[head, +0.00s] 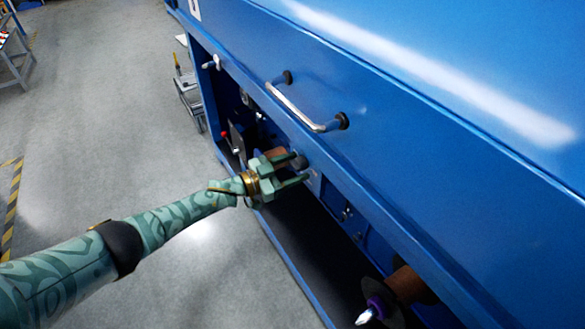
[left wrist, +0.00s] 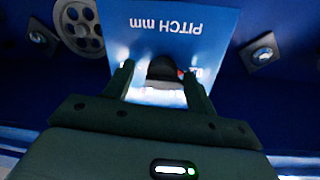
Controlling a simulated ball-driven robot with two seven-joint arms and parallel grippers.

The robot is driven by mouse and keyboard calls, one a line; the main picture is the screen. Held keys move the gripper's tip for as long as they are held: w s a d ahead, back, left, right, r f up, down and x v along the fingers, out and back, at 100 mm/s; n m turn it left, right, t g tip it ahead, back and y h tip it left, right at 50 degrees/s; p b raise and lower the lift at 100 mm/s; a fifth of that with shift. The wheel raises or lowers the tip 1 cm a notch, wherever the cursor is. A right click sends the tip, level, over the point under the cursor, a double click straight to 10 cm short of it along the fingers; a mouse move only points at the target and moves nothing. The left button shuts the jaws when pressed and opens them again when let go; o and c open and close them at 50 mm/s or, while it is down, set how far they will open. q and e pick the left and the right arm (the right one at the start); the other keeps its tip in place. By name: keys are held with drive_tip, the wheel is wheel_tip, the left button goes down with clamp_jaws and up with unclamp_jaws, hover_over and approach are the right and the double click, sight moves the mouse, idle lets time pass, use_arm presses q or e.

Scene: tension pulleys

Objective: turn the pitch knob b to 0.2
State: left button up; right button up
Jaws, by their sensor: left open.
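The pitch knob (head: 299,162) is a dark round knob under the blue machine's edge. In the left wrist view the dark knob (left wrist: 163,70) sits on a light-blue plate (left wrist: 213,28) marked "PITCH mm", seen upside down. A small red mark and a partly hidden label show beside the knob; I cannot read its setting. My left gripper (head: 297,171) is open at the plate. Its fingers (left wrist: 160,78) stand either side of the knob, with no clear contact. I cannot tell whether this is knob b. My right gripper is not in view.
The blue machine cover (head: 420,110) overhangs the knob, with a metal handle (head: 298,110) above. A spoked grey wheel (left wrist: 80,27) and a bolt (left wrist: 262,52) flank the plate. A copper-coloured spool (head: 405,285) is at lower right. The grey floor (head: 100,130) is open at left.

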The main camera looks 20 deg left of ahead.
use_arm(q)
drive_tip(key=p+v, duration=0.4)
drive_tip(key=v, duration=1.2)
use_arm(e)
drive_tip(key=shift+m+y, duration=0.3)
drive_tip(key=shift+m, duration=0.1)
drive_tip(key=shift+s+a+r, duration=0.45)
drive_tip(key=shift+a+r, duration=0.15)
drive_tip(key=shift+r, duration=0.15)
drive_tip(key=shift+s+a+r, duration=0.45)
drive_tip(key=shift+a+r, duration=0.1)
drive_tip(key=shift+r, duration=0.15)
use_arm(q)
drive_tip(key=shift+a, duration=0.1)
